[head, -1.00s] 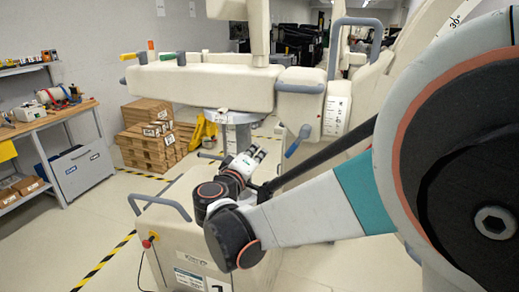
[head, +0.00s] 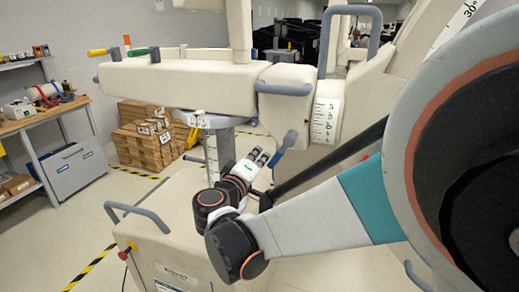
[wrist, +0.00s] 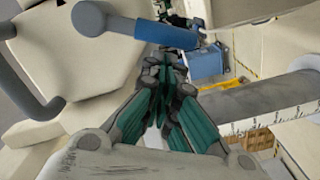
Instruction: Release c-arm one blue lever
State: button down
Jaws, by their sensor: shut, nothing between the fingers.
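The blue lever (head: 284,146) hangs slanting down to the left from the cream c-arm body (head: 287,90). In the wrist view the lever (wrist: 165,32) runs rightward from a grey round pivot, above my fingertips. My gripper (head: 265,156) is just left of the lever's lower end in the head view. In the wrist view my gripper (wrist: 167,62) has its green-padded fingers closed together, with nothing seen between them. The fingertips look close to the lever but not around it; whether they touch it, I cannot tell.
A yellow lever (head: 97,52) and a green lever (head: 139,51) stick out at the c-arm's left. Grey handles (head: 352,38) stand above it. The cart base with a grey rail (head: 140,214) lies below my arm. A workbench (head: 45,120) and stacked boxes (head: 145,135) stand at left.

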jog(key=shift+s+d+f+n, duration=0.15)
jog(key=shift+d+f+n, duration=0.2)
jog(key=shift+n, duration=0.25)
dwell(0.3)
jog(key=s+d+f+n+b, duration=0.2)
jog(key=d+n, duration=0.4)
jog(key=n, duration=0.3)
jog(key=shift+s+d+f+n+h+b, duration=0.3)
jog(key=shift+d+f+n+b, duration=0.1)
jog(key=shift+f+b, duration=0.15)
jog(key=shift+d, duration=0.1)
jog(key=shift+f, duration=0.1)
dwell(0.5)
